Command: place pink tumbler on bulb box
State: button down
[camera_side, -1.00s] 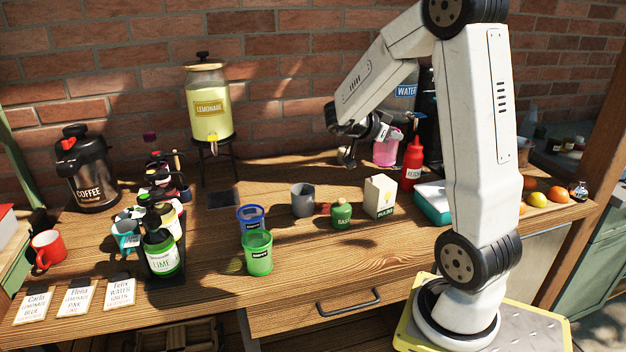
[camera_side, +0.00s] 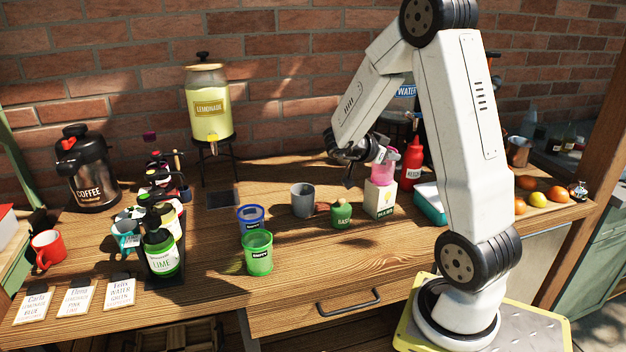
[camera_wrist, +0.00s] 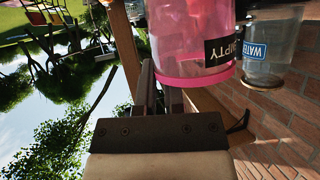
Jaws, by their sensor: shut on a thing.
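The pink tumbler (camera_side: 383,171) is in my gripper (camera_side: 371,160), which is shut on it. In the side view it is upright, directly above the white bulb box (camera_side: 379,201), with its base at or very close to the box top. I cannot tell whether they touch. In the wrist view the pink tumbler (camera_wrist: 192,40) fills the top middle, with a black label reading EMPTY, and the gripper fingers (camera_wrist: 160,92) reach up to its side. The bulb box does not show clearly in the wrist view.
A red bottle (camera_side: 411,163) stands just right of the box and a teal box (camera_side: 431,203) lies beside it. A green basil jar (camera_side: 341,213) and a grey mug (camera_side: 302,200) stand to the left. The water dispenser (camera_wrist: 272,45) is behind.

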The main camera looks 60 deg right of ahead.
jog(key=shift+f, duration=0.15)
jog(key=c, duration=0.7)
grip_release()
jog(key=shift+c, duration=0.2)
jog(key=v, duration=1.2)
jog(key=shift+w, duration=0.1)
